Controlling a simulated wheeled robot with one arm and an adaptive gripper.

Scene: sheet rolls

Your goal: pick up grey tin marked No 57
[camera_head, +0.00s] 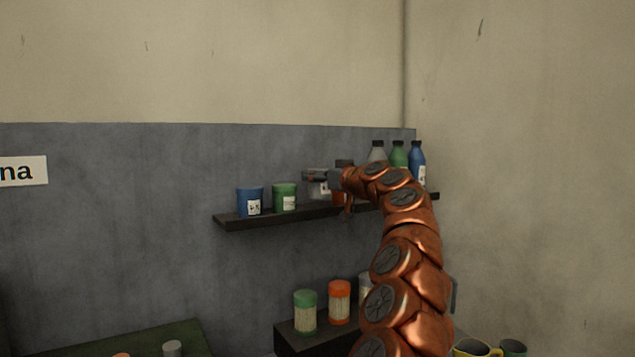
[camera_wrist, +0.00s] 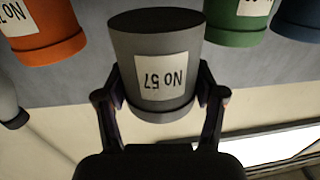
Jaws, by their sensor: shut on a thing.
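The grey tin marked No 57 (camera_wrist: 150,45) is in the middle of the wrist view, which shows the scene upside down. My gripper (camera_wrist: 161,92) is shut on it, with one finger against each side. The tin's dark underside shows, with no shelf touching it in that view. In the head view my gripper (camera_head: 318,176) is above the wall shelf, and a little of the grey tin (camera_head: 319,190) shows under it. The rest is hidden by the gripper.
Blue (camera_head: 249,201) and green (camera_head: 284,196) tins stand on the shelf (camera_head: 270,219) left of my gripper. An orange tin (camera_wrist: 40,28) is close on the other side. Several bottles (camera_head: 398,154) stand at the shelf's right end. Jars (camera_head: 305,312) stand on a lower ledge.

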